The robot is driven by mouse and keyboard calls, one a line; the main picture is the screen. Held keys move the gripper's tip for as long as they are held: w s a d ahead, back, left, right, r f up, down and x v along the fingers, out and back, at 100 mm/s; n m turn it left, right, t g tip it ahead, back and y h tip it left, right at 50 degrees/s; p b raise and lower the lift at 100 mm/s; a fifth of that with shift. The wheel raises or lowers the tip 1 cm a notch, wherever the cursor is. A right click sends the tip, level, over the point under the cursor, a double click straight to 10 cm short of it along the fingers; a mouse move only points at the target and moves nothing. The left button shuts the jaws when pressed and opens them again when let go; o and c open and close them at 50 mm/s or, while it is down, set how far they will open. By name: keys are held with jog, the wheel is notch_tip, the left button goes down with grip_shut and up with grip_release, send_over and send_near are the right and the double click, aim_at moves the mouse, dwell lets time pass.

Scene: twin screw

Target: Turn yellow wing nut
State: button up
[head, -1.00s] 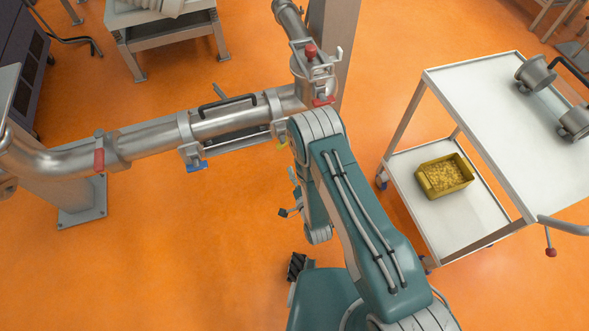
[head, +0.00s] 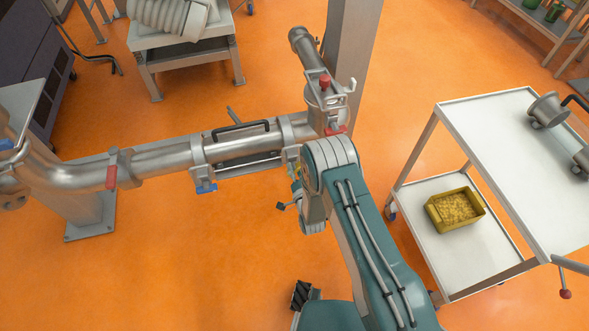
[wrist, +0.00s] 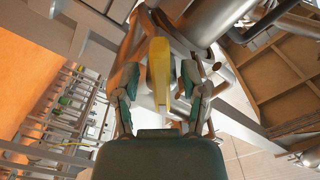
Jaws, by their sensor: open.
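The yellow wing nut (wrist: 158,68) shows in the wrist view as an upright yellow bar. It lies between the two teal-padded fingers of my gripper (wrist: 160,82), with a gap visible on both sides. My gripper is open around it and not closed on it. In the head view only a small yellow bit (head: 294,171) shows at the right end of the pipe, beside my arm, which hides most of that spot. The gripper's fingers cannot be made out in the head view.
A steel pipe (head: 165,160) runs across the left, with a blue wing nut (head: 206,188) and red ones (head: 111,177) on its clamps. A grey post (head: 355,50) stands behind. A white cart (head: 500,130) with a yellow bin (head: 455,209) stands right. Orange floor is clear at front left.

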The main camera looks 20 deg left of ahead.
jog(key=shift+w, duration=0.1)
grip_shut()
dwell(0.3)
jog(key=m, duration=0.3)
jog(key=shift+m, duration=0.4)
jog(key=shift+d+f+m, duration=0.1)
jog(key=shift+m, duration=2)
